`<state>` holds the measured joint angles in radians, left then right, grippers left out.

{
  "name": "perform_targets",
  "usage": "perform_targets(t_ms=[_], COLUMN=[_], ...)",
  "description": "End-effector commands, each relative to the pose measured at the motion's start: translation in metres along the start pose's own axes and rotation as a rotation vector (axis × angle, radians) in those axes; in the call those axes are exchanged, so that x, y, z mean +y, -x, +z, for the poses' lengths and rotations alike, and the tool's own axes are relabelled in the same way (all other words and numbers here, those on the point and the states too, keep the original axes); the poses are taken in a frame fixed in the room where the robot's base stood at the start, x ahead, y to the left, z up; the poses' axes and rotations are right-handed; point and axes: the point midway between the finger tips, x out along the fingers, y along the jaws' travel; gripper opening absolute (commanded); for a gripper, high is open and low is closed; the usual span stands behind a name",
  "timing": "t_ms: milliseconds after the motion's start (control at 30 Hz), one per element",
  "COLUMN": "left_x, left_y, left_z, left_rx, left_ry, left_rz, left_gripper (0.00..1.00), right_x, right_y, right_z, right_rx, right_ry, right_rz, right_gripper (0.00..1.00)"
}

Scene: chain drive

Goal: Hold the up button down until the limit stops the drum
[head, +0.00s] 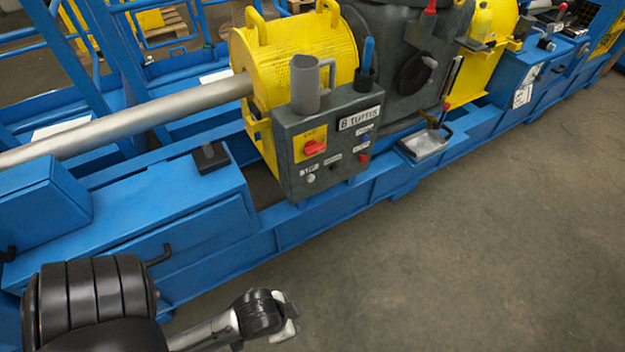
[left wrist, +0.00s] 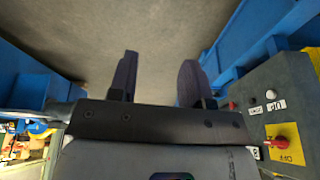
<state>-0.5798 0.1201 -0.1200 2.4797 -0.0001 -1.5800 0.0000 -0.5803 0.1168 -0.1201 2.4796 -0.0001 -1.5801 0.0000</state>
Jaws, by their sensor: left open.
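The grey control box (head: 333,140) stands on the blue machine frame. A pale button (head: 311,178) sits under a small white label at its lower left. In the left wrist view the label reads UP (left wrist: 275,105), with the pale button (left wrist: 270,95) beside it. My left gripper (head: 285,318) is open and empty, in front of the frame and below the box. In the left wrist view its two dark fingers (left wrist: 158,75) are apart over bare floor, with the box to their right. I cannot make out the drum. My right gripper is not in view.
The box also carries a red rotary switch (head: 315,147) on a yellow plate, a blue button (head: 364,137) and a red button (head: 363,158). A grey mug (head: 305,85) stands on top. A yellow perforated guard (head: 290,50) is behind. The floor (head: 480,240) at right is clear.

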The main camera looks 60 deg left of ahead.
Motion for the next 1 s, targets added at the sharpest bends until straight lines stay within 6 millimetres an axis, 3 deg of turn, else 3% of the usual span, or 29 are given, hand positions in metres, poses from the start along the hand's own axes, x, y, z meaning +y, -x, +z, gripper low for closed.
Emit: perform_targets(t_ms=[167, 633, 1000], left_x=[0.0, 0.0, 0.0], left_y=[0.0001, 0.0001, 0.0002], left_z=[0.0, 0.0, 0.0], left_rx=[0.0, 0.0, 0.0], left_ry=[0.0, 0.0, 0.0], left_rz=[0.0, 0.0, 0.0], left_gripper=[0.44, 0.0, 0.0], right_x=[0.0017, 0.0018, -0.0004], right_y=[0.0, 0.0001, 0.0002], right_z=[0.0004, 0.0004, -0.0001], right_rx=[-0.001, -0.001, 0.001], right_ry=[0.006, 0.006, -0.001], right_rz=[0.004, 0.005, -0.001], right_gripper=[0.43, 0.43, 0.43])
